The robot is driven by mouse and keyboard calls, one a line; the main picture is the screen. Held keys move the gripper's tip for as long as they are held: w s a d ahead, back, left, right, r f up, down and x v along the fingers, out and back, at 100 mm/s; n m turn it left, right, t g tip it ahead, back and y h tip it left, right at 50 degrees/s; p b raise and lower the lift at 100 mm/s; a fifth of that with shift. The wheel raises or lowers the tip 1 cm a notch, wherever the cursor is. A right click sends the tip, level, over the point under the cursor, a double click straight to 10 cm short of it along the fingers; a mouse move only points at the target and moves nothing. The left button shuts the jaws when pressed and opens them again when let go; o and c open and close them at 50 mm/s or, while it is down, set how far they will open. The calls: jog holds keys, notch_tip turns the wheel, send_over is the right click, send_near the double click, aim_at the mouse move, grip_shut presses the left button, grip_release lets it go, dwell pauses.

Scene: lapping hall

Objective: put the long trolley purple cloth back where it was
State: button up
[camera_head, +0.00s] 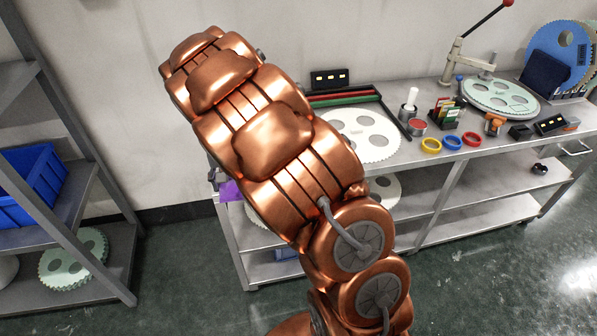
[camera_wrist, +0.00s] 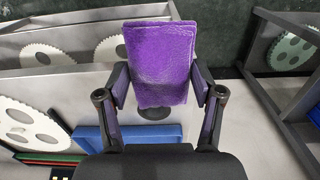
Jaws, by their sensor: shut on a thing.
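The purple cloth (camera_wrist: 160,62) is between the fingers of my gripper (camera_wrist: 160,88) in the wrist view, spread as a flat, wrinkled panel. My gripper is shut on it. In the head view, a small part of the purple cloth (camera_head: 230,190) shows at the left end of the long metal trolley (camera_head: 232,232), beside my arm. My arm hides most of the gripper and that end of the trolley top. I cannot tell whether the cloth touches the trolley.
A blue tray (camera_wrist: 172,134) is close to the gripper. A grey rack (camera_head: 97,205) stands left, with open floor between.

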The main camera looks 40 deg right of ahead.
jog(key=s+d+f+m+b, duration=0.25)
jog(key=s+d+m, duration=0.55)
jog(key=m, duration=1)
jog(key=w+d+p, duration=0.1)
jog(key=w+d, duration=0.2)
jog(key=d, duration=0.1)
jog(key=w+d+p, duration=0.2)
jog(key=w+d, duration=0.1)
jog(key=d, duration=0.1)
jog(key=w+d+f+p, duration=0.1)
jog(key=w+d, duration=0.3)
jog(key=d, duration=0.1)
jog(key=shift+w+d+f, duration=0.1)
jog(key=shift+f+p, duration=1.05)
jog(key=shift+f, duration=0.7)
jog(key=shift+f, duration=0.2)
jog(key=o, duration=1.2)
